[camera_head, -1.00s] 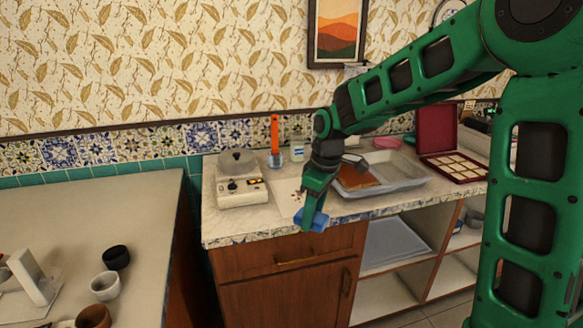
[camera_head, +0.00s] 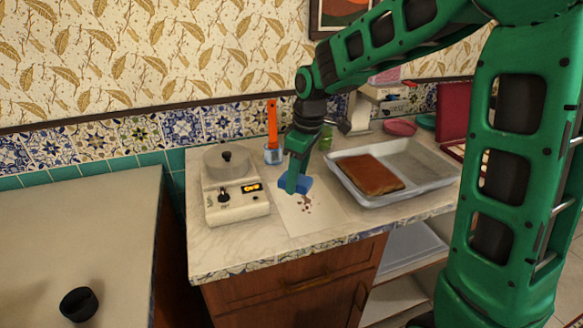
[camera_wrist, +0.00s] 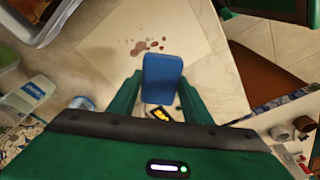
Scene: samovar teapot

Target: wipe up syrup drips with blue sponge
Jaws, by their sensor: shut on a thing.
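My gripper (camera_head: 296,187) is shut on the blue sponge (camera_head: 303,184) above the marble counter. The wrist view shows the sponge (camera_wrist: 162,79) upright between the two green fingers (camera_wrist: 160,100). Several dark brown syrup drips (camera_head: 306,204) lie on a white sheet (camera_head: 318,218) on the counter, just in front of the sponge. The drips also show in the wrist view (camera_wrist: 148,46), beyond the sponge's far edge. The sponge looks apart from the drips; I cannot tell whether it touches the sheet.
A white appliance with a dial (camera_head: 236,205) stands left of the sheet. A tray (camera_head: 425,165) holding a brown slab (camera_head: 369,175) sits to the right. A cup with an orange-handled tool (camera_head: 272,135) stands behind. A black cup (camera_head: 78,303) is on the left table.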

